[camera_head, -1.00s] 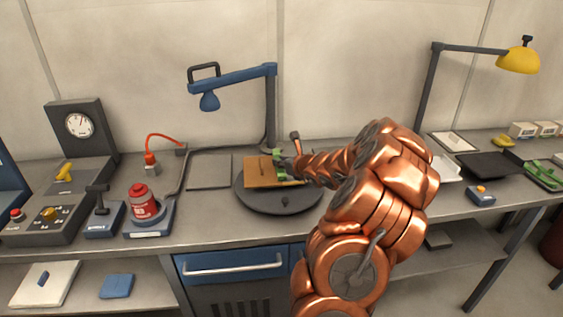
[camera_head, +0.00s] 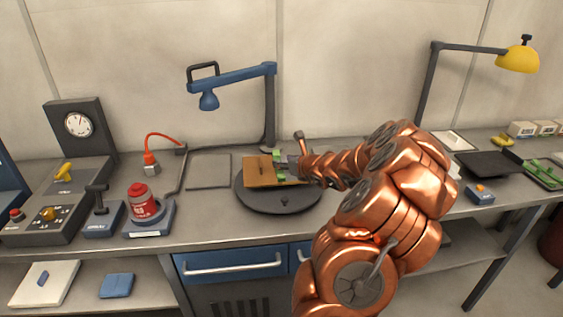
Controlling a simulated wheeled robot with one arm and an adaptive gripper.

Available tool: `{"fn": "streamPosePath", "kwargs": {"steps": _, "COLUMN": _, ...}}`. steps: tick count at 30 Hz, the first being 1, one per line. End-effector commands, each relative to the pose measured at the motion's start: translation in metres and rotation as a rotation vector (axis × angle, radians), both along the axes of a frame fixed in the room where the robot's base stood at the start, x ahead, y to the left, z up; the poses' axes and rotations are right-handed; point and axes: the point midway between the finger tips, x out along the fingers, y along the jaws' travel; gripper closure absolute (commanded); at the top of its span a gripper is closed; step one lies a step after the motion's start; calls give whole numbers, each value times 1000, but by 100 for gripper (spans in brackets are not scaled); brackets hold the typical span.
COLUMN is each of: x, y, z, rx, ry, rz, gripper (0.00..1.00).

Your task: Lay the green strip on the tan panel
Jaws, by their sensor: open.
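The tan panel (camera_head: 259,172) lies on a round dark turntable (camera_head: 270,201) at the middle of the bench. The green strip (camera_head: 279,172) lies on the panel's right part, running from its back edge towards the front. My gripper (camera_head: 287,167) is at the right edge of the panel, close beside the strip. Its jaws are open, though the fingers are small and dark here. I cannot tell whether a finger touches the strip. My wrist and arm cover the bench to the right of the turntable.
A blue lamp (camera_head: 232,77) on a post stands behind the turntable. A flat grey plate (camera_head: 209,171) lies to its left, with a red canister (camera_head: 142,201) farther left. A dark tray (camera_head: 488,164) sits at the right. The bench front is clear.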

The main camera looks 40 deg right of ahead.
Motion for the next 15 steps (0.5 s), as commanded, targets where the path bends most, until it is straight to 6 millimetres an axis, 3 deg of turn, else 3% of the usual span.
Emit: {"fn": "streamPosePath", "kwargs": {"steps": 15, "x": -71, "y": 12, "z": 31, "rx": -3, "ry": -2, "rz": -1, "gripper": 53}}
